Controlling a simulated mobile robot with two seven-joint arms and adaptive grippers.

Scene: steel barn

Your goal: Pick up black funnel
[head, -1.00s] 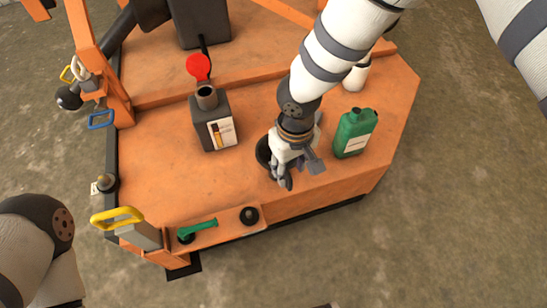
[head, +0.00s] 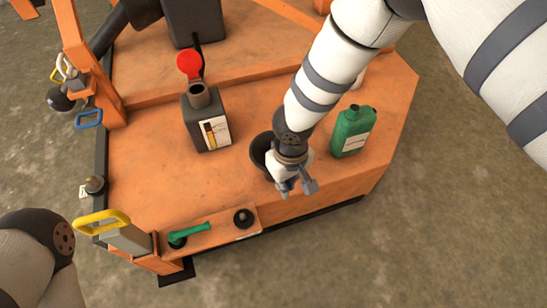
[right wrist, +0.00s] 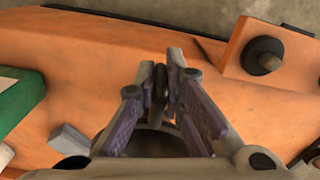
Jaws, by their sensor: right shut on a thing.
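The black funnel (head: 259,150) is on the orange deck, mostly hidden behind my right wrist in the head view. Its dark round rim shows at the wrist's left side. My right gripper (head: 285,189) points down at it and is shut on its edge. In the right wrist view the two fingers (right wrist: 170,78) close on a thin dark edge (right wrist: 160,92), with the rest of the funnel hidden below the gripper. I cannot tell whether the funnel is clear of the deck. My left arm shows at the lower left, but its gripper is out of view.
A dark can (head: 205,122) with a red cap stands left of the funnel. A green bottle (head: 352,131) stands close to its right. A white container (head: 359,78) is partly hidden behind my arm. A green-handled tool (head: 190,233) lies on the front ledge.

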